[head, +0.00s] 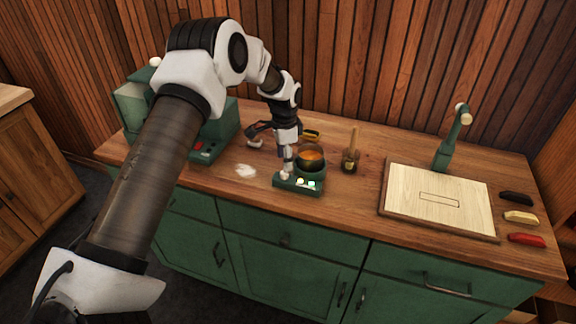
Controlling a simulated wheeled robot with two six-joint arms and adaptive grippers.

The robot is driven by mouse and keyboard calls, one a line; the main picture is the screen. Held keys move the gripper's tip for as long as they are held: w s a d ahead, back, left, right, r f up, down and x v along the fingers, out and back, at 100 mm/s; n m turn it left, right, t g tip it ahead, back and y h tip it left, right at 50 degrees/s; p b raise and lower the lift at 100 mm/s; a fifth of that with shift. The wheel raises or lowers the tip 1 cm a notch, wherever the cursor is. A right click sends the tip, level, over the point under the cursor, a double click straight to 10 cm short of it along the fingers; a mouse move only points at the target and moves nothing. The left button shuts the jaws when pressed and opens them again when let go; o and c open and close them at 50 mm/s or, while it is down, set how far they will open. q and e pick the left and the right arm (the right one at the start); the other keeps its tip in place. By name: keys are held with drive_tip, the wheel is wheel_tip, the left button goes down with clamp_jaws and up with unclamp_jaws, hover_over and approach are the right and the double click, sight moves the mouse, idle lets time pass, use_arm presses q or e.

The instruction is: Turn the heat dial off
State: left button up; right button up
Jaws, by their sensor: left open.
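A small green heater (289,184) stands near the front edge of the wooden counter, with a dark pot (311,162) of orange-brown contents on it. Its front panel carries a pale bright spot (300,181) and a greenish one (311,185). I cannot tell which part is the heat dial; it may be hidden behind a finger. My left gripper (271,158) points down at the heater's left side, its fingers spread. One finger is at the heater's left end, seemingly close to or touching it; the other is further left over the counter. My right gripper is out of view.
A green machine (222,125) with a red button stands left, partly behind my arm. A brush in a jar (350,160) stands right of the pot. The counter (340,205) before the board is clear.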

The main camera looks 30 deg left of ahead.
sight(284, 175)
use_arm(q)
drive_tip(key=f, duration=0.1)
drive_tip(key=f+p, duration=0.1)
drive_tip(key=f, duration=0.2)
drive_tip(key=shift+s, duration=0.3)
drive_tip(key=shift+w+f, duration=0.2)
drive_tip(key=shift+f, duration=0.2)
drive_tip(key=shift+s+r, duration=0.1)
clamp_jaws()
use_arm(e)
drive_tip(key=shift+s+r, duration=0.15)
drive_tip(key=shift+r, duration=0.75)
